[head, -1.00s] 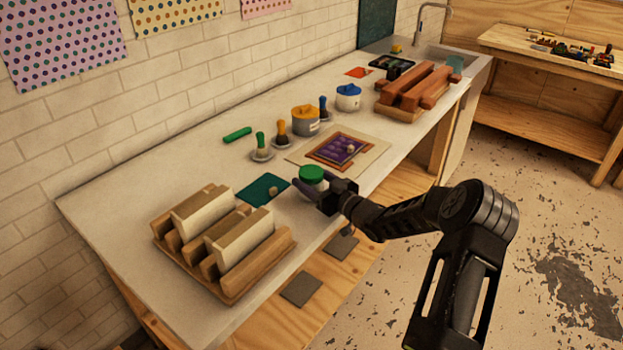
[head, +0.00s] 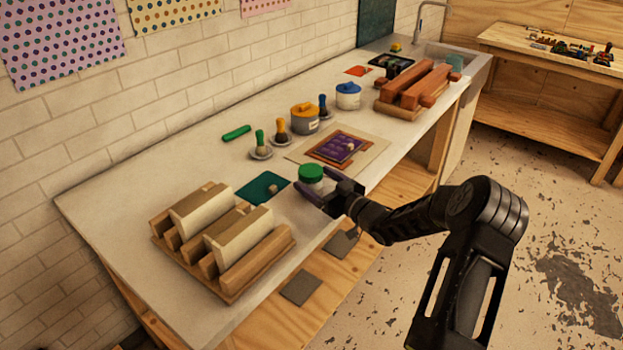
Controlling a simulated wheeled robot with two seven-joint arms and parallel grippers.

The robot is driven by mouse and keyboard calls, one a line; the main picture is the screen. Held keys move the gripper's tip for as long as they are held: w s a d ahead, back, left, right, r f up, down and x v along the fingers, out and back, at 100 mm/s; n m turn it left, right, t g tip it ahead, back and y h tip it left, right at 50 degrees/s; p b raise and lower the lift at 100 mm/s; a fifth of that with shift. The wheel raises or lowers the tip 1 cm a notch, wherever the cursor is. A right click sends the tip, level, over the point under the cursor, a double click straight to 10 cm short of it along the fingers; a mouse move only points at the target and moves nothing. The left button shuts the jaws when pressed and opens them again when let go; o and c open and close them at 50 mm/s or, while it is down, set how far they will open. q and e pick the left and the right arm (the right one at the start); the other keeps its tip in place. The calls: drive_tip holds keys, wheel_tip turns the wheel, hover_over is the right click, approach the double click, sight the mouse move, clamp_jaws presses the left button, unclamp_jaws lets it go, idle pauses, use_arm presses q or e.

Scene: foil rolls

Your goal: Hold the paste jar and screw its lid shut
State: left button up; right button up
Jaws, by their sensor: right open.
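A small pale jar with a green lid (head: 311,173) stands upright near the front edge of the worktop; I take it for the paste jar. The lid sits on top of the jar; I cannot tell how tightly. My right gripper (head: 316,186) is open at the jar, low down, with its dark fingers pointing toward the wall. One finger shows in front and to the left of the jar, the other to its right. I cannot tell whether either touches it. My left gripper is not in view.
Jars with an orange lid (head: 304,109) and blue lid (head: 348,88) stand farther back.

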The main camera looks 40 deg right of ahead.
drive_tip(key=s+d+b, duration=0.1)
drive_tip(key=s, duration=0.8)
drive_tip(key=shift+s+b, duration=0.3)
drive_tip(key=shift+s, duration=0.1)
